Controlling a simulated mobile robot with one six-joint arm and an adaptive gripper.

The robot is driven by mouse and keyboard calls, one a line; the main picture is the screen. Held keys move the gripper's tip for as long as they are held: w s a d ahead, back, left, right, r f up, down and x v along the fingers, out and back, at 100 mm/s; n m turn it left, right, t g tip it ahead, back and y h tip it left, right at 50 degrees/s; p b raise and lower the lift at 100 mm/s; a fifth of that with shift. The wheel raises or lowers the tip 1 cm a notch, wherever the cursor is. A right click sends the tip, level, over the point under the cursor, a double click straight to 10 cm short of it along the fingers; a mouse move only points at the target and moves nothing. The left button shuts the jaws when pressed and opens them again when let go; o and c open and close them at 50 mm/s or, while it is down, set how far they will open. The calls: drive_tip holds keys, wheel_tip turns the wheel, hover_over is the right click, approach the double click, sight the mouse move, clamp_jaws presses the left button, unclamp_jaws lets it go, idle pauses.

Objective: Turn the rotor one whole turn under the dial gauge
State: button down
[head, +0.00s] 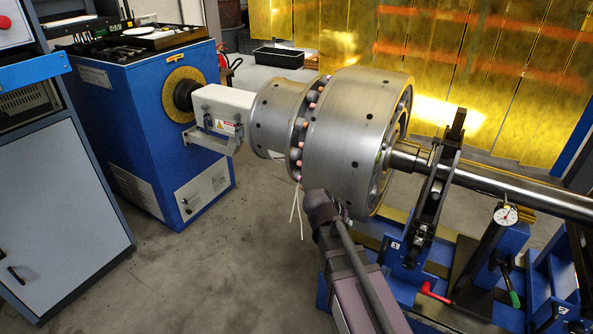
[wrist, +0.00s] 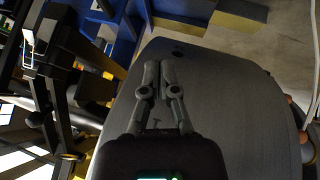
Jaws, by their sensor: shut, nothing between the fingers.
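The rotor (head: 345,115) is a large grey metal drum with dark holes, lying on its side on a steel shaft (head: 530,190). Its curved grey surface (wrist: 228,100) fills much of the wrist view. The dial gauge (head: 506,215), with a round white face, stands by the shaft at the right; I cannot tell whether its tip touches the shaft. My gripper (wrist: 159,70) is shut and empty, its fingers together over the drum's surface. Whether they touch it is unclear. In the head view my wrist is at the drum's lower front, and the fingertips are not clearly visible.
A blue drive unit (head: 140,130) stands left of the rotor, joined by a white housing (head: 225,105). A dark bearing stand (head: 437,190) holds the shaft. Red (head: 435,292) and green (head: 513,290) handles stick out low right. Floor at lower left is clear.

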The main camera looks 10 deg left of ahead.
drive_tip(key=w+a+r+t+p, duration=0.2)
drive_tip(key=w+a+r+t, duration=0.15)
drive_tip(key=a+r, duration=0.45)
drive_tip(key=m+t+p, duration=0.1)
drive_tip(key=t, duration=0.3)
approach(298, 172)
drive_tip(key=s+a+r, duration=0.1)
drive_tip(key=s+r, duration=0.2)
drive_tip(key=r, duration=0.1)
drive_tip(key=shift+s+r, duration=0.1)
drive_tip(key=shift+s, duration=0.05)
drive_tip(key=b+x, duration=0.1)
drive_tip(key=x, duration=0.2)
drive_tip(key=b+x, duration=0.1)
drive_tip(key=x, duration=0.3)
drive_tip(key=f+b+x, duration=0.1)
drive_tip(key=b+x, duration=0.1)
drive_tip(key=x, duration=0.1)
drive_tip(key=shift+w, duration=0.25)
drive_tip(key=shift+w+d+f+b, duration=0.15)
drive_tip(key=shift+w+f+b, duration=0.15)
drive_tip(key=shift+f+b, duration=0.35)
drive_tip(key=shift+w+d+f+b, duration=0.1)
drive_tip(key=shift+w+f+b, duration=0.2)
drive_tip(key=shift+f+b, duration=0.3)
drive_tip(key=shift+f, duration=0.1)
